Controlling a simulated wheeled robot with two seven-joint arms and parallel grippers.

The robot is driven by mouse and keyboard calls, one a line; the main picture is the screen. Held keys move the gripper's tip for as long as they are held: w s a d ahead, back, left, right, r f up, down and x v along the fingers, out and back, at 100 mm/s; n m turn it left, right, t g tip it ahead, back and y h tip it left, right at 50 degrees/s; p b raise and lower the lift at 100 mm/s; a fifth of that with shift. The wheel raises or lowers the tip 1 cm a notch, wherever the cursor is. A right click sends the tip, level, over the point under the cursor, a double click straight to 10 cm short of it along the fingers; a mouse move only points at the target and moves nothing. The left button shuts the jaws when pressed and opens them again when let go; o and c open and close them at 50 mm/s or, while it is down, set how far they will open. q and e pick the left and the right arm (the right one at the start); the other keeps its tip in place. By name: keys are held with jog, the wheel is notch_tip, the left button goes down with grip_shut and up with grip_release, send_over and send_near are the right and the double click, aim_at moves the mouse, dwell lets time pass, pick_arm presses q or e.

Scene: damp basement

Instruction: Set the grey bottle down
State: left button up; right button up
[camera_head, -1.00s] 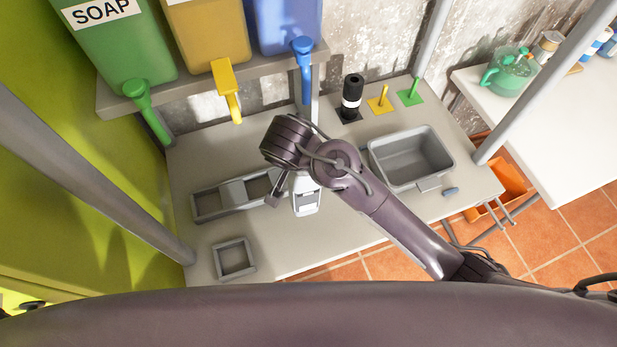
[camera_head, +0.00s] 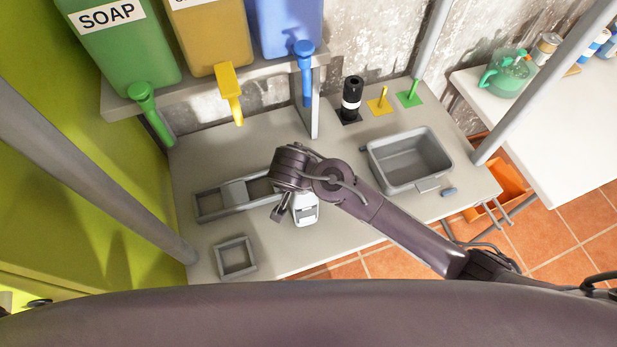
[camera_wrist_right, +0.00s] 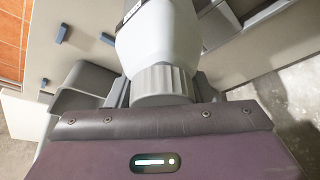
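The grey bottle (camera_head: 306,212) is pale grey-white with a dark label, low over the front middle of the bench in the head view. My right gripper (camera_head: 291,206) is at its left side there, partly hidden by my wrist. In the right wrist view, the bottle (camera_wrist_right: 158,35) extends away from the gripper (camera_wrist_right: 163,90). Its ribbed grey cap (camera_wrist_right: 163,82) sits between the two fingers, which appear closed on it. Whether the bottle's base touches the bench is not clear. My left gripper is out of view.
The bench (camera_head: 330,240) has a long grey compartment frame (camera_head: 208,205) and a small square frame (camera_head: 235,274) at left. A grey basin (camera_head: 410,183) stands right. A black bottle (camera_head: 351,97) stands behind. Dispensers overhang the back. Bare bench lies between square frame and bottle.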

jog(key=shift+o, duration=0.9)
jog(key=b+v, duration=0.3)
jog(key=v, duration=0.6)
jog(key=shift+a+r, duration=0.15)
jog(key=shift+r, duration=0.1)
jog(key=shift+p+v, duration=0.7)
jog(key=shift+v, duration=0.2)
jog(key=shift+s+r, duration=0.2)
jog(key=shift+r, duration=0.2)
jog(key=shift+f, duration=0.1)
